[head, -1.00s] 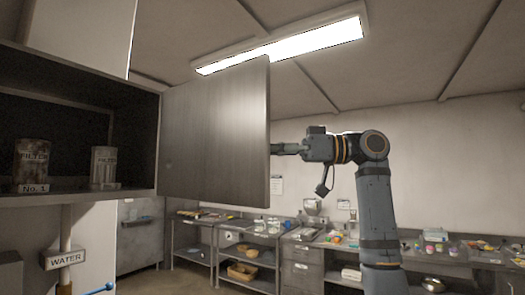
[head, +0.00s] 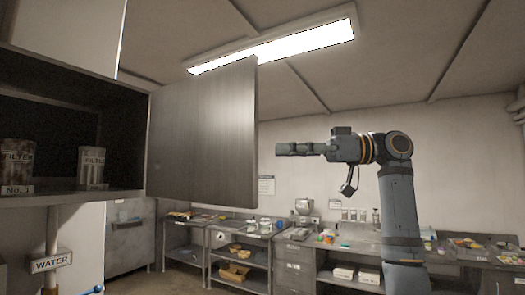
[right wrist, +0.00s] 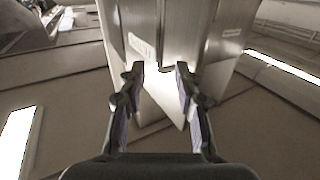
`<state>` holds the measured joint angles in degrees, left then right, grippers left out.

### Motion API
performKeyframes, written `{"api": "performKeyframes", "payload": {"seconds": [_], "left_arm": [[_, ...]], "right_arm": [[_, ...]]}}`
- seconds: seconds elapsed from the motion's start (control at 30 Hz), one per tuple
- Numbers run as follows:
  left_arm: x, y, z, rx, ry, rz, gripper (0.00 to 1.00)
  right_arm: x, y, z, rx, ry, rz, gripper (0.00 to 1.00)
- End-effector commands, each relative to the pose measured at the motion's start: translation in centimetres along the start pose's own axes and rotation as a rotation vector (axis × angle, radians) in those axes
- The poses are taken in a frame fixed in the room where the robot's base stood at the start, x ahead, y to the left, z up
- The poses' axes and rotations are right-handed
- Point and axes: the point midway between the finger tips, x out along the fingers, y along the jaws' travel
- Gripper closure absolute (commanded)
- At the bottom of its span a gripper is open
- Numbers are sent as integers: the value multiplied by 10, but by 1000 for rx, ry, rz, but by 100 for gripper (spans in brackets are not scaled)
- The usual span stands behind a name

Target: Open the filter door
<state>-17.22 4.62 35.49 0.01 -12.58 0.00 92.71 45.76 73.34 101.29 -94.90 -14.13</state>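The filter door (head: 203,135) is a flat grey metal panel at the left in the head view. It stands swung open, hinged at the right side of the dark cabinet (head: 125,100). Two filter canisters, a stained one (head: 17,163) and a cleaner one (head: 92,166), stand inside. My right gripper (head: 279,149) is to the right of the door's free edge, with a visible gap, pointing left. In the right wrist view its two fingers (right wrist: 160,70) are apart with nothing held between them. My left gripper is not in view.
Below the cabinet are a pipe with a WATER sign (head: 51,262) and a blue-handled valve (head: 92,290). Steel shelves (head: 238,250) and a counter with several small items line the back wall. The air around my right gripper is clear.

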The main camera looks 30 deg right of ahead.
Motion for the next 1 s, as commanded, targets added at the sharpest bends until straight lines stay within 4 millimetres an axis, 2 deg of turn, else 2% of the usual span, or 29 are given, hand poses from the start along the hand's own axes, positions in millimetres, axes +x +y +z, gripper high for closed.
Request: {"api": "performKeyframes", "payload": {"seconds": [0.1, 0.3, 0.87, 0.93, 1.0], "left_arm": [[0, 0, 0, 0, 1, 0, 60], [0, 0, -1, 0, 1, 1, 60], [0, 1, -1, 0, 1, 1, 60], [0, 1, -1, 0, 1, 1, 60], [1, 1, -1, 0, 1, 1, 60]], "right_arm": [[-27, 0, 0, -1, 2, 2, 67], [-48, 0, 0, 0, 0, -1, 67], [-50, 0, 0, -1, 0, -2, 67], [-48, 3, 2, 8, -1, 1, 67], [-39, 18, 12, 44, -4, 18, 67]]}}
